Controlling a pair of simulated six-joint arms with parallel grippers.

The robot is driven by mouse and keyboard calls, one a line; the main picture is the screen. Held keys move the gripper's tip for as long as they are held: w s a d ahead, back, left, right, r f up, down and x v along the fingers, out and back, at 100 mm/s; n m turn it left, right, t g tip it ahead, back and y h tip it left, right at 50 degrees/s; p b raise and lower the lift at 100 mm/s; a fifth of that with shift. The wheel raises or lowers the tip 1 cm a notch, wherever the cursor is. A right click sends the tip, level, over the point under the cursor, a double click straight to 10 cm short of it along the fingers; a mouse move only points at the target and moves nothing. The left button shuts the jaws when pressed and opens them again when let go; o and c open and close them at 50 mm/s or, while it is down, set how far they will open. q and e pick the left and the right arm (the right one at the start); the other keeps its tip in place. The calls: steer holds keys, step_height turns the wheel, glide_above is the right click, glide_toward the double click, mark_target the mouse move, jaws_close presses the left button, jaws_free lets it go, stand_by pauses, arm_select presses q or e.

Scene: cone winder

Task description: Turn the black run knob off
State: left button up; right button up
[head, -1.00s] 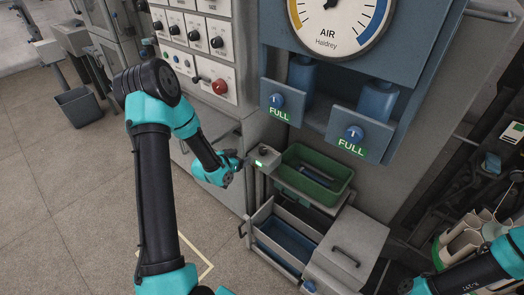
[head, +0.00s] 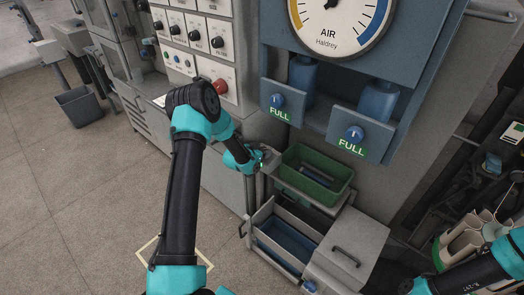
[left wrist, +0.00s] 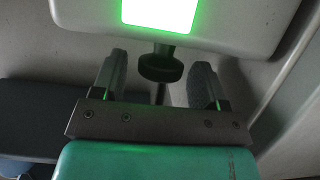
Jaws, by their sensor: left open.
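In the left wrist view a small black knob (left wrist: 160,67) hangs on a short dark stem under a pale housing with a bright green lit panel (left wrist: 159,12). My left gripper (left wrist: 158,84) is open, one finger on each side of the knob, with gaps showing between the fingers and it. In the head view my left gripper (head: 260,160) is at the small grey box beside the green tray, and the knob is hidden there. Of my right arm only links show at the lower right; its gripper is not visible.
A green tray (head: 345,182) sits just right of my left gripper, above an open drawer unit (head: 262,212). A panel with several black knobs and a red button (head: 220,86) stands behind my left arm. Blue FULL units (head: 281,100) hang above.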

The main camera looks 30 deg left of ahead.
arm_select(q)
steer(key=shift+w, duration=0.1)
steer(key=shift+c, duration=0.3)
steer(key=c, duration=0.8)
steer(key=shift+d+n+y, duration=0.1)
steer(key=shift+n+y, duration=0.4)
steer(key=shift+y, duration=0.1)
steer(key=n+y, duration=0.3)
steer(key=y, duration=0.1)
steer(key=shift+d, duration=0.15)
steer(key=shift+w+d+n+g+y, duration=0.1)
steer(key=shift+n+g+y, duration=0.45)
steer(key=shift+n+y, duration=0.65)
steer(key=shift+n+g+y, duration=0.55)
steer(key=shift+n+y, duration=0.65)
steer(key=o, duration=0.9)
steer(key=shift+c, duration=0.2)
